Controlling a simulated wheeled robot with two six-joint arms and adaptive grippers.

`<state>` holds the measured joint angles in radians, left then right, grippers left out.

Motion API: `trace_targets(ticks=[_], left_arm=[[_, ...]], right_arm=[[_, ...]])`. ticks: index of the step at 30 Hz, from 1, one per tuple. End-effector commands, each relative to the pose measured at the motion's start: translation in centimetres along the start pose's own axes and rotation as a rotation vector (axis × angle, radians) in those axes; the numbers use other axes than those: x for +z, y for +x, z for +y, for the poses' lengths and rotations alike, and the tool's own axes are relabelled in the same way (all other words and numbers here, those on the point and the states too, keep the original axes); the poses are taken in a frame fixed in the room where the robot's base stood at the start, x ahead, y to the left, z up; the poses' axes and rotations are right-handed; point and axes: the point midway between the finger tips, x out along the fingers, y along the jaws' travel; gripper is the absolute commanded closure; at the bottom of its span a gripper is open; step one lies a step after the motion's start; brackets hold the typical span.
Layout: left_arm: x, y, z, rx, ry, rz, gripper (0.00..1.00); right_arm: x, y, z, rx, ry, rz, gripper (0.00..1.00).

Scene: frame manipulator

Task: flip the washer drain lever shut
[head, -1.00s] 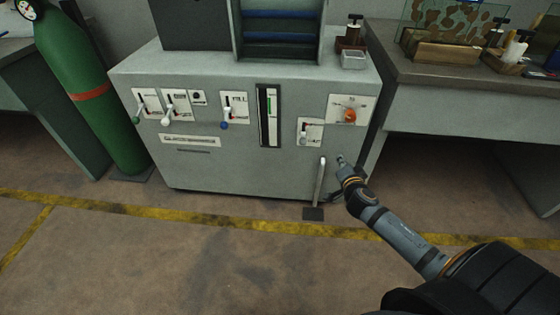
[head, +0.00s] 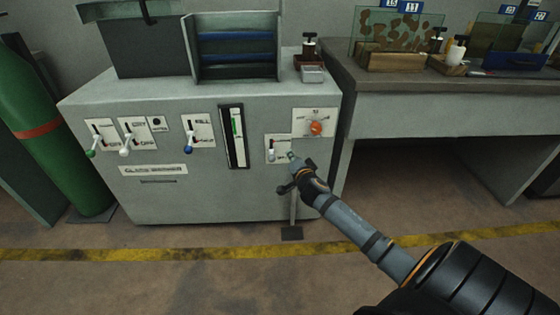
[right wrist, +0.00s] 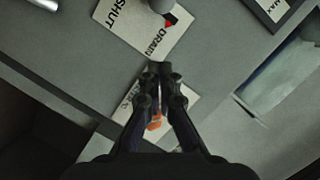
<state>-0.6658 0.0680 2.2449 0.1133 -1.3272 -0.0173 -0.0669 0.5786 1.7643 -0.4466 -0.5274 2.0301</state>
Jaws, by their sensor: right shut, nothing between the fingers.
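The grey washer cabinet (head: 190,205) fills the middle of the head view. Its drain plate (head: 283,142) is on the front at the right, with a pale-knobbed lever (head: 271,155) at its lower left. In the right wrist view the plate (right wrist: 120,22) reads SHUT and DRAIN beside a red mark. The lever's grey knob (right wrist: 160,5) is cut by the top edge. My right gripper (head: 291,155) is shut and empty, just right of the lever. Its closed fingertips (right wrist: 160,68) show near the plate's edge; contact cannot be told. My left gripper is out of view.
An orange dial (head: 316,128) sits above and right of the gripper. Other levers, including a blue-knobbed one (head: 188,149), are further left. A bench (head: 440,120) stands at right and a green cylinder (head: 65,165) at left. The floor in front is open.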

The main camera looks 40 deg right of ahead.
Motion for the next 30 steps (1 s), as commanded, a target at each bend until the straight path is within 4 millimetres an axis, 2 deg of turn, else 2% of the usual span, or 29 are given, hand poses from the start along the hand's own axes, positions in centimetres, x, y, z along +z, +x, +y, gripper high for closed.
trace_targets(ticks=[1, 4, 7, 12, 30], left_arm=[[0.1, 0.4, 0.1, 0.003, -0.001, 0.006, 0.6], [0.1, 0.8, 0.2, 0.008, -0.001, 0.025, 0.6], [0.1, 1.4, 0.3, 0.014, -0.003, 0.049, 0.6], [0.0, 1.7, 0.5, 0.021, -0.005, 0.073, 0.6], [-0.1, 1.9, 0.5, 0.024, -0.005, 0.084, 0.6]], right_arm=[[0.0, 1.2, 0.1, -0.001, 0.004, 0.003, 1.0], [0.3, 3.0, 0.0, -0.001, 0.005, 0.001, 1.0], [2.2, 3.1, 0.2, 0.0, 0.005, -0.002, 1.0], [3.6, 3.5, 0.0, 0.0, 0.001, -0.001, 1.0], [3.9, 3.5, 0.1, -0.002, -0.002, 0.001, 1.0]])
